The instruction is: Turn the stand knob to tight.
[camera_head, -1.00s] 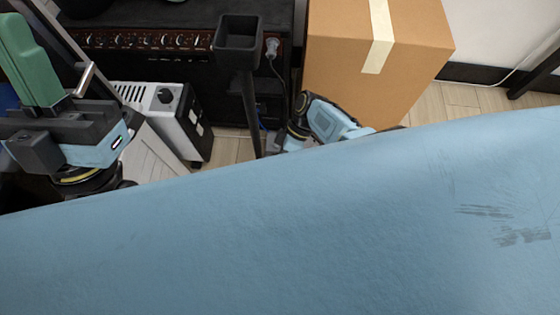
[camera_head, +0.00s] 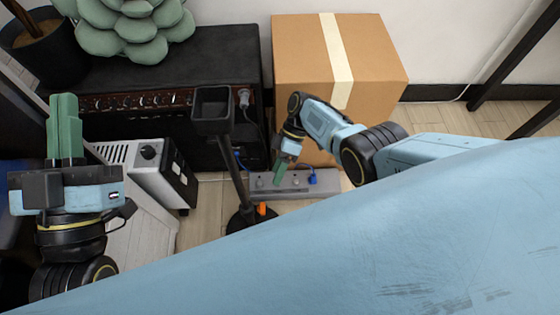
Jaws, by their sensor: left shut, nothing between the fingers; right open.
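A black stand has a square open tray top (camera_head: 212,104) and a slim pole (camera_head: 237,172) down to a round base on the floor. A small orange knob (camera_head: 262,208) shows low by the pole, near the base. My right gripper (camera_head: 280,173), with green fingers, points down to the right of the pole, above and slightly right of the orange knob, apart from it in the picture. It is open, though its finger gap is hard to see. My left gripper (camera_head: 66,125) is at the left, green fingers pointing up, shut and empty. Part of the base is hidden by my blue body.
A power strip (camera_head: 325,184) with a blue plug lies behind my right gripper. A black amplifier (camera_head: 180,60) and a cardboard box (camera_head: 300,55) stand at the back. A white heater (camera_head: 168,180) stands left of the pole. A potted plant (camera_head: 135,30) is at top left.

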